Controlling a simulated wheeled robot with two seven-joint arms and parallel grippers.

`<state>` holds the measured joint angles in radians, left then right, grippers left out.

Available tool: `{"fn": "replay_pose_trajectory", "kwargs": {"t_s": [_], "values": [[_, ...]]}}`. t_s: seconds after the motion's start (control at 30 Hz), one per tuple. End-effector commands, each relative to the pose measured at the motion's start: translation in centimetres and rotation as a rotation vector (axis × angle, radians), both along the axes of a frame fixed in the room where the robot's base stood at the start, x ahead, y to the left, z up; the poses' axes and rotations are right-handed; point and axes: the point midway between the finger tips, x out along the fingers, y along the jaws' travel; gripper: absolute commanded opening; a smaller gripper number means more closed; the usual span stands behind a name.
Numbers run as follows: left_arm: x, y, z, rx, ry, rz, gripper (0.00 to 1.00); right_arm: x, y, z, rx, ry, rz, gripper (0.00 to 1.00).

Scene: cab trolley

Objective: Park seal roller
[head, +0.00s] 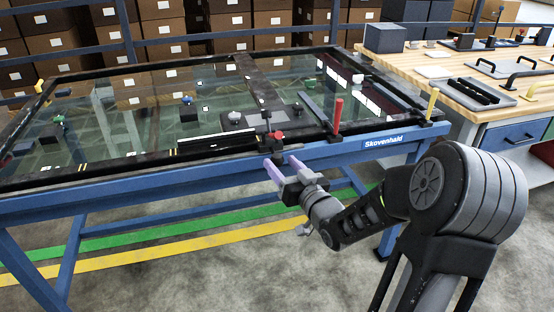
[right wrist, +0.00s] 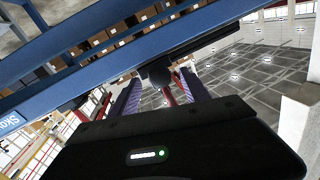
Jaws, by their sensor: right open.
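A small tool with a red top and dark lower part (head: 274,136) is at the front rail of the glass-topped trolley (head: 240,163); it may be the seal roller, but I cannot tell for sure. My right gripper (head: 284,166) is in front of that rail, its two lilac fingers apart. In the right wrist view the fingers of my right gripper (right wrist: 163,97) stand either side of a dark round knob (right wrist: 158,75) and a red rod (right wrist: 169,97). I cannot tell whether they touch. My left gripper is not in view.
A red upright handle (head: 338,113) and a yellow one (head: 432,103) stand along the trolley's front edge. A black strip (head: 216,143) lies on the glass. A wooden workbench (head: 450,58) with a black-slotted tray (head: 474,95) is at right. Shelved boxes line the back.

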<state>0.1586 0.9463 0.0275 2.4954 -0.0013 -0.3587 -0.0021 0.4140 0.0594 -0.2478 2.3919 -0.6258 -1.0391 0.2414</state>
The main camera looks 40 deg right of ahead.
Motion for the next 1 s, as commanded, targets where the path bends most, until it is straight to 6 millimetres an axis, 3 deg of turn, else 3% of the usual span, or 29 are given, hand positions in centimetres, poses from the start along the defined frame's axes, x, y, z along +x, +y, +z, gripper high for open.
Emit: {"fn": "replay_pose_trajectory", "kwargs": {"t_s": [0.2,0.53,1.0], "values": [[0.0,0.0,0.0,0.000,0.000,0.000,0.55,2.7,-0.3,0.0,0.000,0.001,0.001,0.55],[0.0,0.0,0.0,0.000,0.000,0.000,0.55,3.2,-0.4,0.0,0.001,0.000,-0.001,0.55],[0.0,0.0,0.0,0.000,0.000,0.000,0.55,3.1,-0.4,0.0,0.001,0.001,-0.001,0.17]]}}
